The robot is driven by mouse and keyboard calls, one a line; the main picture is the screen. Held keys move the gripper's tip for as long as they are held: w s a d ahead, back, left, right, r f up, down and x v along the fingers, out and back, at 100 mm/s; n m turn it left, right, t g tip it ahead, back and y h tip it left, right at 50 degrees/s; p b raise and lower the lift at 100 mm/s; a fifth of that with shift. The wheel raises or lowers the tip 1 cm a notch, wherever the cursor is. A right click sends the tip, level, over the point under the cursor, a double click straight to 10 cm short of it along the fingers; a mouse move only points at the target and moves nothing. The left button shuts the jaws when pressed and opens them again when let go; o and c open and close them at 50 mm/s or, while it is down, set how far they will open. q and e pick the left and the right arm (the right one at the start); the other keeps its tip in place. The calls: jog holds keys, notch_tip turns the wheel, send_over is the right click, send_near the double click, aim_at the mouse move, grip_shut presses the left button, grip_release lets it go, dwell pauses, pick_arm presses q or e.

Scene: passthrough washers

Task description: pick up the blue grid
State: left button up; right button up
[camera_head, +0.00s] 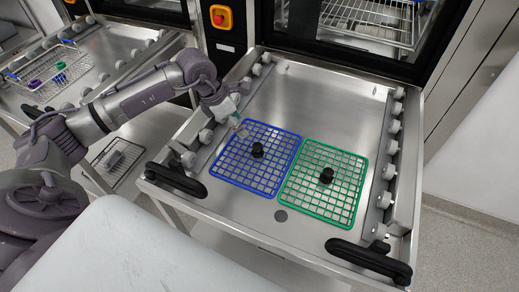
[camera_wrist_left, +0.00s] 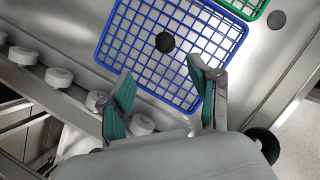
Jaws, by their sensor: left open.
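The blue grid (camera_head: 237,170) lies flat on the steel tray, with a black knob (camera_head: 257,150) standing at its middle. In the left wrist view the blue grid (camera_wrist_left: 139,60) and its round black knob (camera_wrist_left: 165,42) lie beyond my fingers. My left gripper (camera_head: 238,122) is open and empty, above the upper left edge of the blue grid. In the left wrist view my left gripper (camera_wrist_left: 162,92) shows two spread fingers with teal pads, one of them overlapping the grid's edge. Whether it touches the grid cannot be told. My right gripper is not in view.
A green grid (camera_head: 308,202) with a black knob lies right beside the blue one. Rows of white rollers (camera_head: 392,147) line both sides of the steel tray (camera_head: 320,100). Black handles (camera_head: 368,261) stand at the front corners. A wire basket (camera_head: 42,88) is at the left.

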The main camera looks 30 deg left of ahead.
aim_at(255, 146)
pick_arm(q)
jog(key=x, duration=0.6)
jog(key=shift+d+f, duration=0.2)
jog(key=shift+d, duration=0.05)
jog(key=shift+w+d+f+p, duration=0.15)
jog(key=shift+f+p, duration=0.15)
jog(key=shift+f, duration=0.2)
jog(key=shift+d+f, duration=0.2)
jog(key=shift+f, duration=0.1)
jog(key=p+x, duration=0.1)
jog(key=x, duration=0.3)
jog(key=shift+d+f, duration=0.1)
jog(key=shift+f, duration=0.1)
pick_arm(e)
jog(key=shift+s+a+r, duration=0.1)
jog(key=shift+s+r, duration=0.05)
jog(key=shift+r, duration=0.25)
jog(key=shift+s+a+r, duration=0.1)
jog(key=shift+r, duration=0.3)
pick_arm(q)
jog(key=shift+c, duration=0.2)
jog(key=shift+r, duration=0.1)
grip_shut()
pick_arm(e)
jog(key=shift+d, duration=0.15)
